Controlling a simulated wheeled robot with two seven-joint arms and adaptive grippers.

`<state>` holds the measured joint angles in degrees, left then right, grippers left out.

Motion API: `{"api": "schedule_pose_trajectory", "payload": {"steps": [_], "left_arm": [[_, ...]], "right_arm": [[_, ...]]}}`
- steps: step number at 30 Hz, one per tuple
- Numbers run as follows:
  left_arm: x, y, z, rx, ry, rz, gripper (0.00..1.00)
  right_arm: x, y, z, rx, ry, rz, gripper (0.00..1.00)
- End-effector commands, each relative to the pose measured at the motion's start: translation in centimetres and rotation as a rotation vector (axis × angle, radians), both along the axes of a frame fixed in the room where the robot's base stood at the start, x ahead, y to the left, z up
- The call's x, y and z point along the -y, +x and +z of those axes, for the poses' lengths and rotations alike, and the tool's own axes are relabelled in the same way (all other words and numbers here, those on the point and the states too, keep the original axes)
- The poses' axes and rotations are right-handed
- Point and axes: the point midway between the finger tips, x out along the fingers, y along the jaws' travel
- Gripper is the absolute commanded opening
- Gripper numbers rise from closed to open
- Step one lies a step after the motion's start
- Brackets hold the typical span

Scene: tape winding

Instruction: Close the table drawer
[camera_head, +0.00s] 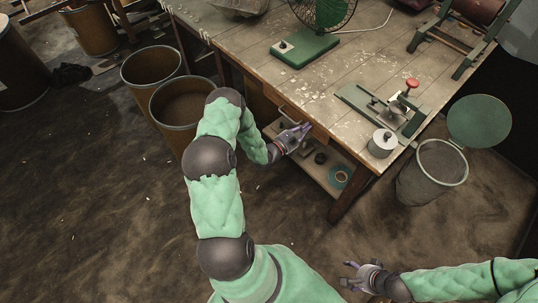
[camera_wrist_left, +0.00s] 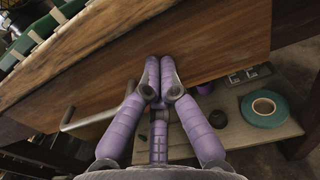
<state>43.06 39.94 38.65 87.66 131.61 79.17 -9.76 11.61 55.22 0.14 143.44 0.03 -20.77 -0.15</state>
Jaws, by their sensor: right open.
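The wooden table (camera_head: 310,85) has a drawer (camera_wrist_left: 190,45) in its front, seen as a brown wooden panel in the left wrist view. A metal bar handle (camera_wrist_left: 90,117) is on it, left of my fingers. How far the drawer stands out is hard to tell. My left gripper (camera_head: 304,128) is at the drawer front; in the left wrist view its purple fingers (camera_wrist_left: 160,68) are together, with nothing seen between them. The tips are against or very near the panel, right of the handle. My right gripper (camera_head: 352,276) is open and empty, low and away from the table.
A lower shelf (camera_wrist_left: 235,130) under the drawer holds a teal tape roll (camera_wrist_left: 264,108). On the table are a green fan (camera_head: 305,48), a green clamp device (camera_head: 385,105) and a metal canister (camera_head: 382,144). A bin (camera_head: 432,180) stands right, barrels (camera_head: 150,68) left.

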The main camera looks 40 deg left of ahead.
Motion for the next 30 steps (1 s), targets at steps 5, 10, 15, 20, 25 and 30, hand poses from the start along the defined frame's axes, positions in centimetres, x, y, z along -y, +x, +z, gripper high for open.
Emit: {"api": "schedule_pose_trajectory", "payload": {"steps": [5, 10, 15, 20, 25, 30], "left_arm": [[0.1, 0.8, 0.1, 0.002, 0.001, 0.0, 0.0], [0.0, 1.0, 0.1, 0.003, 0.002, 0.0, 0.0], [0.0, 1.1, 0.2, 0.005, 0.003, 0.0, 0.0], [-0.1, 0.9, 0.3, 0.006, 0.004, 0.0, 0.0], [-0.3, -1.1, 0.2, 0.003, 0.001, 0.003, 0.0], [-0.5, -4.5, 0.1, 0.0, -0.001, 0.005, 0.0]], "right_arm": [[0.0, 0.0, -0.1, 0.0, 0.0, 0.0, 0.68], [0.0, 0.0, -0.1, 0.0, 0.0, 0.0, 0.68], [0.0, 0.0, -0.1, 0.0, 0.0, 0.0, 0.68], [0.0, 0.0, -0.1, 0.001, 0.0, 0.0, 0.68], [0.0, 0.0, -0.1, 0.001, 0.0, 0.0, 0.68], [0.0, 0.0, -0.1, 0.001, 0.0, 0.0, 0.68]]}}
